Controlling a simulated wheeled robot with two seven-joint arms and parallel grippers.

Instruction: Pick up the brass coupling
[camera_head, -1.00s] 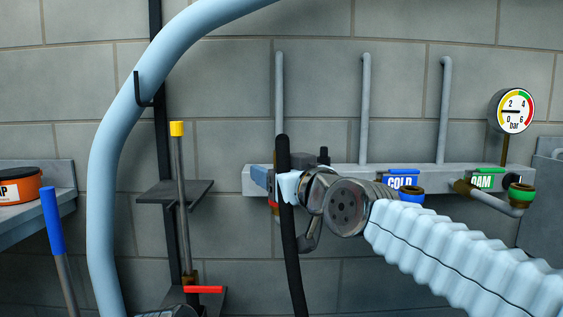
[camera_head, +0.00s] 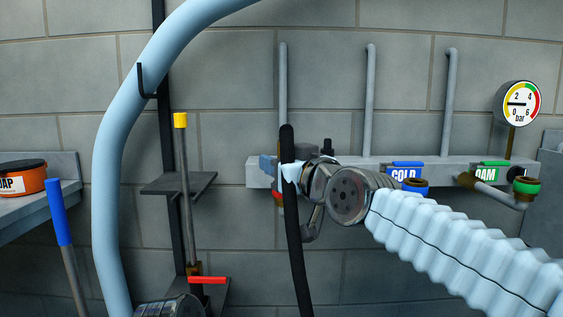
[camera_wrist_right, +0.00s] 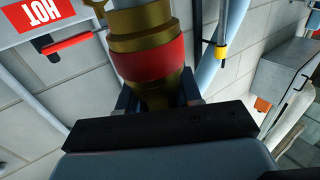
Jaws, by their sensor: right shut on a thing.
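The brass coupling (camera_wrist_right: 140,20) has a wide red band (camera_wrist_right: 152,62) and fills the upper middle of the right wrist view. Its narrow lower end sits between the fingers of my right gripper (camera_wrist_right: 158,98), which is shut on it. In the head view my right gripper (camera_head: 289,174) is at the left end of the wall manifold, partly behind a black upright hose. Only a bit of the coupling's red band (camera_head: 277,195) shows there. I cannot tell whether the coupling's upper end is joined to an outlet. My left gripper is not in view.
The grey manifold (camera_head: 458,174) carries COLD (camera_head: 405,174) and FOAM outlets, the latter label partly hidden. A HOT label (camera_wrist_right: 40,12) is near the coupling. The black hose (camera_head: 294,230) hangs close by. A thick pale blue hose (camera_head: 106,190) and a yellow-topped rod (camera_head: 184,155) stand left.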

